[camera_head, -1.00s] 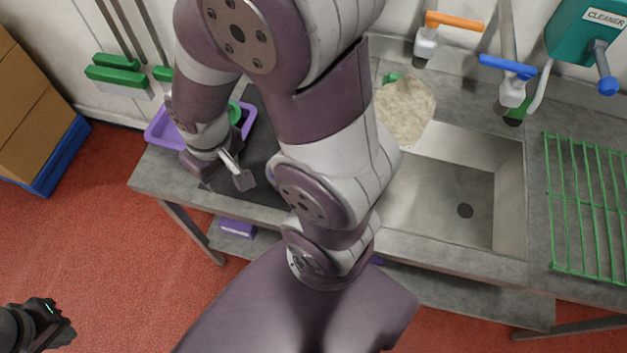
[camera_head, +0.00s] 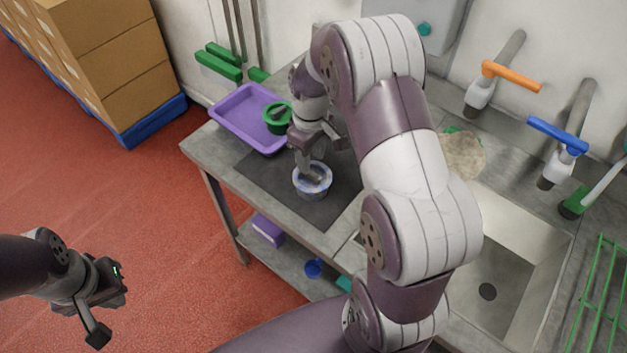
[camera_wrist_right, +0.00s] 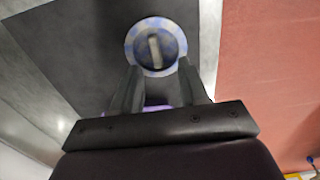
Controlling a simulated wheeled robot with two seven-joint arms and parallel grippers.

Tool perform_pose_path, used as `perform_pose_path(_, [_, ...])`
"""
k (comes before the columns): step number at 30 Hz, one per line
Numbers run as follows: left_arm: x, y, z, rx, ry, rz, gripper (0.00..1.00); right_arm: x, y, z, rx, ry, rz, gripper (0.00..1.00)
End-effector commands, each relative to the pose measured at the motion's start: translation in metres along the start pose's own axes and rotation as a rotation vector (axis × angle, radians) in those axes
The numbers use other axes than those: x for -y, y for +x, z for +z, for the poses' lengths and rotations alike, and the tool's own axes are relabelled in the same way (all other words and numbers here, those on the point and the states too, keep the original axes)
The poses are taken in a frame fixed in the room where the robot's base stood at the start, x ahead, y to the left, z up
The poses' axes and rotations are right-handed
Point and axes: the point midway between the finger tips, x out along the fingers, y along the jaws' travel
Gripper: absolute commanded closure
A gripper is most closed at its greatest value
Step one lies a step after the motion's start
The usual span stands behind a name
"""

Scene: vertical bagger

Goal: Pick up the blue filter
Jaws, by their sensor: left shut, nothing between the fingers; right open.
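The blue filter (camera_head: 313,188) is a round piece with a blue-and-white rim, on the dark mat (camera_head: 262,172) on the steel counter. It also shows in the right wrist view (camera_wrist_right: 135,42), with a pale bar across its dark centre. My right gripper (camera_head: 312,168) is over the filter, pointing down and open. In the right wrist view its fingers (camera_wrist_right: 159,78) are spread just below the filter in the picture. Whether they touch it I cannot tell. My left gripper (camera_head: 103,312) is shut and empty over the red floor, far from the counter.
A purple tray (camera_head: 228,113) with a green round piece (camera_head: 277,122) stands behind the mat. A steel sink (camera_head: 500,275) lies to the right. A lower shelf holds a purple box (camera_head: 268,229) and a small blue cup (camera_head: 313,268). Stacked cartons (camera_head: 110,60) stand back left.

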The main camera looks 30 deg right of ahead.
Motion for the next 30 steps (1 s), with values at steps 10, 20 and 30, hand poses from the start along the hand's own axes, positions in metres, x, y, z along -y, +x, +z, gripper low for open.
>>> perform_pose_path(10, [0.0, -0.014, -0.002, 0.0, 0.0, 0.0, 1.0, -0.006, 0.049, 0.001, 0.0, 0.0, 0.0, 0.56])
perform_pose_path(20, [0.0, -0.013, -0.002, 0.0, 0.0, 0.0, 1.0, -0.006, 0.05, 0.001, 0.0, 0.001, 0.001, 1.0])
perform_pose_path(30, [0.0, -0.013, -0.002, 0.0, 0.0, 0.0, 1.0, -0.007, 0.049, 0.001, -0.001, 0.001, 0.001, 1.0])
